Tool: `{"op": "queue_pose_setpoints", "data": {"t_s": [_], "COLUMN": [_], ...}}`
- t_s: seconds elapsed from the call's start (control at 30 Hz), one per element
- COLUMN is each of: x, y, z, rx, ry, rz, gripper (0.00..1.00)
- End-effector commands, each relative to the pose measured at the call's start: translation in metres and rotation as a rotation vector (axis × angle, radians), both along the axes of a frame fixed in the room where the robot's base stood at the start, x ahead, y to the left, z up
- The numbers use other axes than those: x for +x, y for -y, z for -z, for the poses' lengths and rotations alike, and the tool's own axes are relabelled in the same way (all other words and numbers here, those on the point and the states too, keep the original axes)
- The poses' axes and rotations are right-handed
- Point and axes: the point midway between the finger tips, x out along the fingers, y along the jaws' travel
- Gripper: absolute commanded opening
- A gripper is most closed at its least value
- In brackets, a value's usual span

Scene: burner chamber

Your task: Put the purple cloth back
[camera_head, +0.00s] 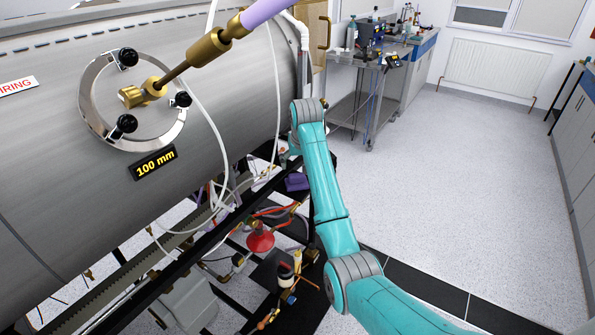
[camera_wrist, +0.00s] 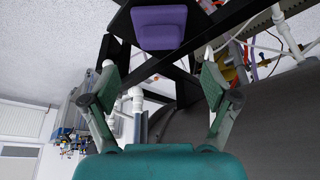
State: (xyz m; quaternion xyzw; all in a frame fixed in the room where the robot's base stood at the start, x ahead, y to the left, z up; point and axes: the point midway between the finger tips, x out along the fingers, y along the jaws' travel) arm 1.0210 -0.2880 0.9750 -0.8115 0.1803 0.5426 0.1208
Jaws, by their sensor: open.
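The purple cloth (camera_head: 297,182) shows in the head view as a small folded shape on a dark surface under the right end of the chamber, just left of my arm. In the wrist view the purple cloth (camera_wrist: 159,27) is a neat rounded block on a black support at the top centre. My gripper (camera_wrist: 160,78) is open and empty, with its two green fingers spread wide. The cloth lies beyond the fingertips, apart from them, and roughly in line with the gap. In the head view my gripper is hidden behind the arm and the chamber.
The big steel chamber (camera_head: 60,150) fills the left, with white cables hanging down its side. Black frame bars (camera_wrist: 190,75) cross close to my fingers. Pipes and a red cone-shaped part (camera_head: 260,239) sit below the chamber. Open floor (camera_head: 460,190) lies to the right.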

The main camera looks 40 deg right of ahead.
Motion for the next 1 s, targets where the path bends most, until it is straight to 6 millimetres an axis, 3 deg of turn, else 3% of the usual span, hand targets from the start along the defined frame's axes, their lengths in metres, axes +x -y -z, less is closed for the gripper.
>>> {"op": "queue_pose_setpoints", "data": {"t_s": [0.1, 0.3, 1.0], "x": [-0.005, -0.011, -0.012], "y": [-0.003, -0.005, -0.005], "z": [-0.017, -0.030, -0.031], "rx": [-0.001, 0.000, 0.000], "ry": [0.003, 0.001, 0.000], "rz": [0.000, 0.000, 0.000], "gripper": [0.86, 0.86, 0.86]}}
